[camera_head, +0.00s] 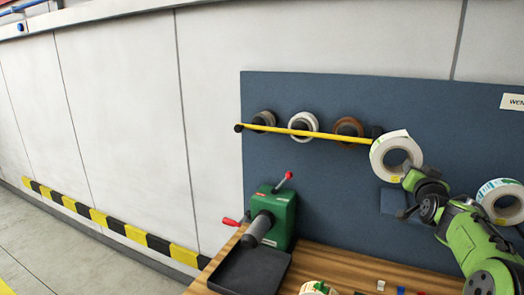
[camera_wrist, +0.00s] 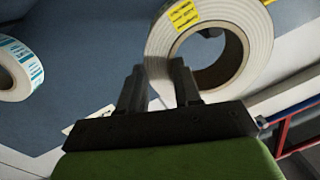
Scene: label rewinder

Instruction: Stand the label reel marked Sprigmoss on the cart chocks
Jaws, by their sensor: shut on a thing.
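A white label reel (camera_head: 381,158) with a yellow sticker is upright in front of the blue board, at the right end of the yellow bar. It fills the upper middle of the wrist view (camera_wrist: 161,42). The sticker's print is too small to read, so I cannot tell whether it says Sprigmoss. My gripper (camera_head: 408,178) is shut on the reel's lower rim, with the wall of the roll between its two fingers in the wrist view (camera_wrist: 158,72). A dark peg end shows in the reel's hole in the wrist view. I see no cart chocks in either view.
The yellow bar (camera_head: 305,132) crosses several reels on the blue board (camera_head: 330,90). A green rewinder (camera_head: 282,215) with red knobs and a dark tray (camera_head: 247,272) stand on the wooden bench (camera_head: 335,265). A teal-printed reel (camera_head: 486,194) is at right; another reel (camera_head: 314,288) is at the bottom edge.

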